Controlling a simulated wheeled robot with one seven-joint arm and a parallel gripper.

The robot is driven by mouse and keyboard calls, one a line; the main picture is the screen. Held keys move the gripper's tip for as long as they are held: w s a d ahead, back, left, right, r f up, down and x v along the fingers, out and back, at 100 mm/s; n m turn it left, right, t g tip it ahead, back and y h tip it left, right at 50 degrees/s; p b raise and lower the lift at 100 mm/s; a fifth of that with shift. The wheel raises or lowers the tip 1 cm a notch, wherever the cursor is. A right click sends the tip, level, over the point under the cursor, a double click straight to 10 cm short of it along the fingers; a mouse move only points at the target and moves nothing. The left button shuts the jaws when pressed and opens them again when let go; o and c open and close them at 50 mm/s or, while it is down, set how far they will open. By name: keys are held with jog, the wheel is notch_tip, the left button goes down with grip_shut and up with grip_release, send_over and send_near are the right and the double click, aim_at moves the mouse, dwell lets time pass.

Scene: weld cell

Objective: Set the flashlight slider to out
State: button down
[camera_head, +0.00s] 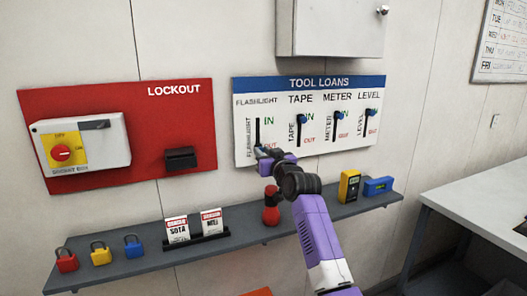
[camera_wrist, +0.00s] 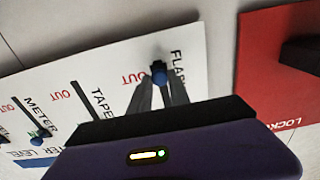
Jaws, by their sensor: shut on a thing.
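The tool loans board (camera_head: 287,160) is white with a blue header and has several vertical slots with sliders. The flashlight slot (camera_head: 257,130) is at its left end, its upper part empty. My gripper (camera_head: 264,152) is at the bottom of this slot and mostly hides the knob in the head view. In the wrist view, turned over, my gripper (camera_wrist: 159,88) is shut on the blue flashlight slider knob (camera_wrist: 158,68), which sits beside the red OUT label (camera_wrist: 132,78). The tape (camera_head: 302,118), meter (camera_head: 340,115) and level (camera_head: 371,112) knobs are up by IN.
A red lockout board (camera_head: 185,110) hangs to the left. A cabinet (camera_head: 330,28) is above; a bench (camera_head: 470,200) stands right.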

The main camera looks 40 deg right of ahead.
jog(key=shift+f, duration=0.35)
jog(key=c, duration=1.2)
grip_release()
jog(key=shift+c, duration=0.2)
jog(key=shift+r, duration=0.1)
jog(key=b+v, duration=0.1)
jog(key=v, duration=0.6)
jog(key=shift+s, duration=0.2)
jog(key=shift+s+a, duration=0.1)
jog(key=shift+s, duration=0.1)
